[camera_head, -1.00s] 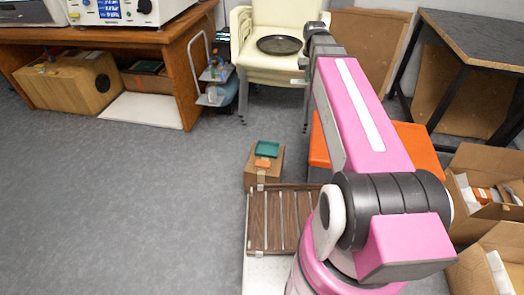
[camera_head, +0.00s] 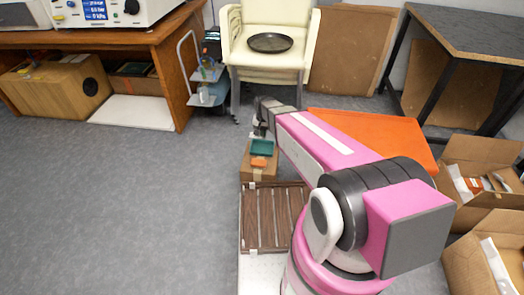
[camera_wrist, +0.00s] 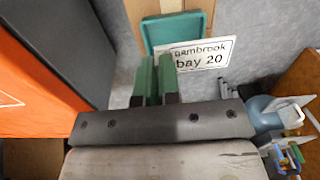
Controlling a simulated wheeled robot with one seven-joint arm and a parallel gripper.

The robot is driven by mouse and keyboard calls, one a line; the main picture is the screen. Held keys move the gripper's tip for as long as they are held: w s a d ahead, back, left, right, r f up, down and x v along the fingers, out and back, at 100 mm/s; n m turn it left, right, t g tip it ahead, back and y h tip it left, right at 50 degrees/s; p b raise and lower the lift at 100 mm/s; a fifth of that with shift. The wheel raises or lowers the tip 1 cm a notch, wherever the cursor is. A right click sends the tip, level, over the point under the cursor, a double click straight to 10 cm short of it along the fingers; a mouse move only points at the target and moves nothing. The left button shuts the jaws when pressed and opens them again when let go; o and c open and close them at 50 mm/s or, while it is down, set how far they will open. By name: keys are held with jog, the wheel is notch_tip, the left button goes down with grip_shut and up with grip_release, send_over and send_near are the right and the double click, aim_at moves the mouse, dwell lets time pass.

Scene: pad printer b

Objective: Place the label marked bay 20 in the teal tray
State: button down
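The label (camera_wrist: 202,54), a white card reading "gambrook bay 20", shows in the wrist view with its left end at my fingertips. My gripper (camera_wrist: 156,60) has its two green fingers close together and appears shut on that end. The teal tray (camera_wrist: 160,44) lies just beyond the fingertips, and the label overlaps its near right edge in the picture. In the head view the teal tray (camera_head: 262,146) sits on a small cardboard box (camera_head: 260,174). My gripper (camera_head: 259,133) is above and just behind the tray there. The label cannot be made out in the head view.
An orange-topped surface (camera_head: 385,135) stands right of the box, near my arm. Stacked cream chairs (camera_head: 265,60) hold a dark round tray (camera_head: 270,42) behind. Open cartons (camera_head: 480,165) stand at right. Floor at left is clear.

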notch_tip(320, 180, down, 8)
jog(key=s+a, duration=0.2)
send_over(268, 150)
notch_tip(268, 150, down, 7)
jog(key=shift+a, duration=0.15)
jog(key=shift+f, duration=2)
jog(key=shift+f, duration=0.1)
jog(key=c, duration=1.3)
grip_release()
notch_tip(268, 150, up, 12)
jog(key=shift+n, duration=0.9)
jog(key=s+d+r, duration=0.3)
jog(key=s+r, duration=0.3)
jog(key=s, duration=0.1)
jog(key=s+d+r, duration=0.4)
jog(key=s+r, duration=0.3)
jog(key=s, duration=0.1)
jog(key=s+d+r, duration=0.4)
jog(key=s+r, duration=0.3)
jog(key=s, duration=0.1)
jog(key=shift+d+r, duration=0.1)
jog(key=shift+d, duration=0.05)
